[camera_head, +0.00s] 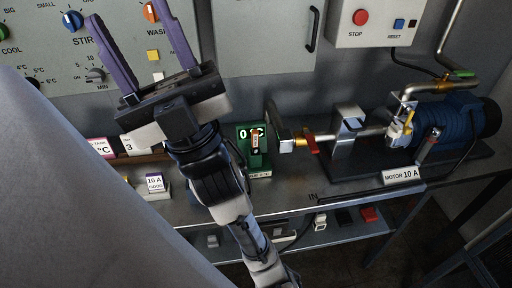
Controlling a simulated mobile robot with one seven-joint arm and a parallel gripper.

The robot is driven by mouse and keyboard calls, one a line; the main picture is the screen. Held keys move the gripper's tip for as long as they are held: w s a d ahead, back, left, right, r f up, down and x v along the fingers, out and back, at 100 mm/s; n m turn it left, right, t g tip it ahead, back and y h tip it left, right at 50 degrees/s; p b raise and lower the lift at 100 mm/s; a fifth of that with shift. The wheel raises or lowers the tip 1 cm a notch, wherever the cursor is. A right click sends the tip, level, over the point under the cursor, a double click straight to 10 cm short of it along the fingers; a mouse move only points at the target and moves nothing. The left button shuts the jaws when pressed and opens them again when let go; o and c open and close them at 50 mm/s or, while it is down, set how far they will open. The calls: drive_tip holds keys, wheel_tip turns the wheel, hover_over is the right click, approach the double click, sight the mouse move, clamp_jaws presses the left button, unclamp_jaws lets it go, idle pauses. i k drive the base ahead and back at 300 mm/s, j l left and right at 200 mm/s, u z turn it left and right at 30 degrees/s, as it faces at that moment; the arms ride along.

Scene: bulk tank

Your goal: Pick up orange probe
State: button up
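A small orange-and-white piece (256,142), which may be the orange probe, stands against the front of a green stand (259,163). The stand has a lit readout showing about 0 °C and sits on the bench right of my arm. The piece is too small to make out its full shape. My gripper (128,12) is raised at the upper left, in front of the control panel. Its two purple fingers are spread wide with nothing between them. It is well up and left of the stand, touching neither the stand nor the piece.
A metal pipe with a red-handled valve (310,143) and a blue motor (458,122) occupy the bench's right side. The control panel (115,60) rises behind. A 10 A fuse block (155,184) sits left. A lower shelf (310,238) holds small parts.

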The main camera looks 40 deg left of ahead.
sight(255, 133)
drive_tip(key=u, duration=1.05)
